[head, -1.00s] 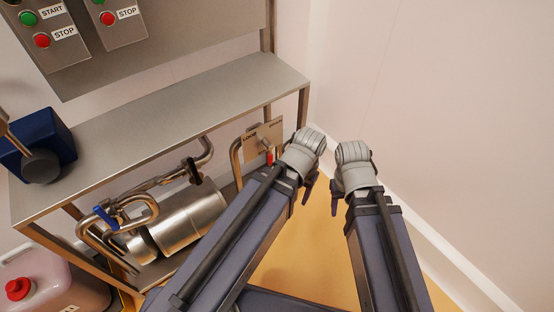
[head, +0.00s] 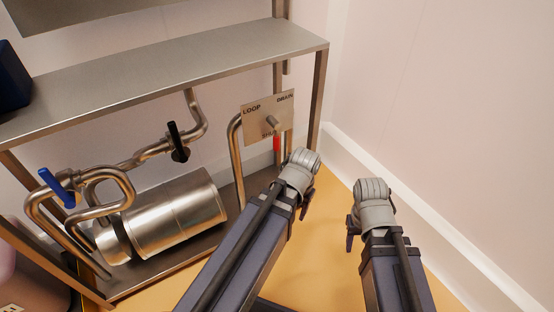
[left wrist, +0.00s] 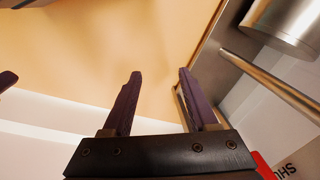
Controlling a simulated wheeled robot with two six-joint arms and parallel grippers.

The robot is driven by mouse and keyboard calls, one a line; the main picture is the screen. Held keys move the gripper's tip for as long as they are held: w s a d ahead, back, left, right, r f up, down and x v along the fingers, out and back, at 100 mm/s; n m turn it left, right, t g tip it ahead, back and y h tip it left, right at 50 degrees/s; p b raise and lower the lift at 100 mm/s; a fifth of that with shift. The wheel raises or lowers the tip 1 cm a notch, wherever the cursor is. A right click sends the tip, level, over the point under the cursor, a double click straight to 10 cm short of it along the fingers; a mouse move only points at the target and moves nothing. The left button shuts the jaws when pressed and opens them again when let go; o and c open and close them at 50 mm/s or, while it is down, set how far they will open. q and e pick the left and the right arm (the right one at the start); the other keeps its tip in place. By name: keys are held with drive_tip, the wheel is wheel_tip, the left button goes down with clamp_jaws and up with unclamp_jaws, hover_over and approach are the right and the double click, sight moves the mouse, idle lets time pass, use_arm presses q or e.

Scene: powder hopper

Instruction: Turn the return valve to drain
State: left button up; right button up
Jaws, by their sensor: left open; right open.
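The return valve is a metal plate (head: 254,113) marked LOOP, DRAIN and a partly hidden SHUT, with a round stub in its middle. Its red handle (head: 277,143) hangs down at the SHUT mark. In the left wrist view the red handle (left wrist: 263,166) and the plate's edge with part of SHUT (left wrist: 296,172) show at the lower right. My left gripper (head: 305,205) is just below and right of the plate, apart from the handle; its two fingers (left wrist: 157,78) are spread and empty. My right gripper (head: 350,230) is farther right, open and empty, over the floor.
A steel frame with a shelf (head: 160,80) stands above the valve. To the left are a steel cylinder (head: 175,215), bent pipes, a black handle (head: 178,142) and a blue handle (head: 57,188). A white wall (head: 430,110) closes the right side. Yellow floor (head: 335,225) lies free between my arms.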

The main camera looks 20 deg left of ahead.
use_arm(q)
drive_tip(key=w+a+f+m+t+y+b, duration=0.2)
drive_tip(key=w+a+f+m+y+b, duration=0.55)
drive_tip(key=f+b, duration=0.55)
drive_tip(key=w+r+m+t+y, duration=0.2)
drive_tip(key=w+r+m+y, duration=0.2)
drive_tip(key=r, duration=0.5)
drive_tip(key=w+d+r+m+t+y+b, duration=0.1)
drive_tip(key=w+r+m+t+y, duration=0.2)
drive_tip(key=w+r+m, duration=0.3)
wheel_tip(320, 180, up, 3)
drive_tip(key=m+y, duration=0.1)
drive_tip(key=m, duration=0.2)
drive_tip(key=shift+w+r, duration=0.15)
drive_tip(key=shift+w, duration=0.05)
drive_tip(key=shift+m, duration=0.25)
